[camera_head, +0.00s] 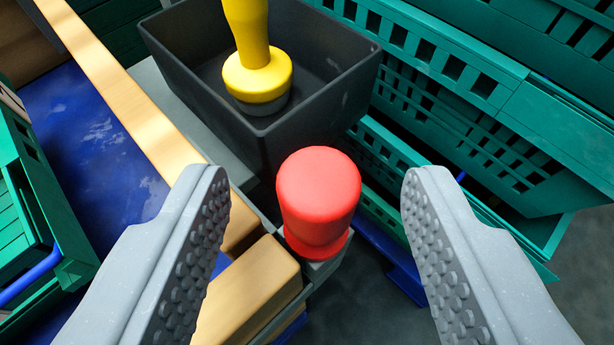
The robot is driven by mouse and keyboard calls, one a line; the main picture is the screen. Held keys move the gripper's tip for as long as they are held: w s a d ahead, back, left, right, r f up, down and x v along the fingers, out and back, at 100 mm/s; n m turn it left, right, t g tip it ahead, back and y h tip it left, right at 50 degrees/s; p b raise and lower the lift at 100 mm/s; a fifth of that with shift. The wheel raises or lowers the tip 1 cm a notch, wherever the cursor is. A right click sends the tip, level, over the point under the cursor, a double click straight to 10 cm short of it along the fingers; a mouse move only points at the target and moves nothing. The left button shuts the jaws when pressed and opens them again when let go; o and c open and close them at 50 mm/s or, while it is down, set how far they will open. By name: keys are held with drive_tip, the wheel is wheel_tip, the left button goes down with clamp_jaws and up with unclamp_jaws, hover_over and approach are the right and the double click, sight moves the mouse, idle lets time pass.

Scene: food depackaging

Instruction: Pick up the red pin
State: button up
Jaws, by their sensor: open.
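The red pin (318,192) stands upright near the middle of the picture. It has a rounded top and a wider flange at its foot, which rests on a grey surface. My gripper (316,200) is open, with one grey studded finger on the left and one on the right. The pin shows between the fingers with a clear gap on both sides; I cannot tell how far beyond the fingertips it is. Nothing is held.
Behind the pin is a dark grey bin (190,75) with a yellow pin-like object (257,72) in it. Green slatted crates (480,110) fill the right, and another green crate (40,190) is at left. A wooden beam (125,95) and wooden block (250,290) lie near the pin.

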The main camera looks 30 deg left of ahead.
drive_tip(key=shift+x, duration=1.2)
clamp_jaws()
drive_tip(key=shift+r, duration=0.1)
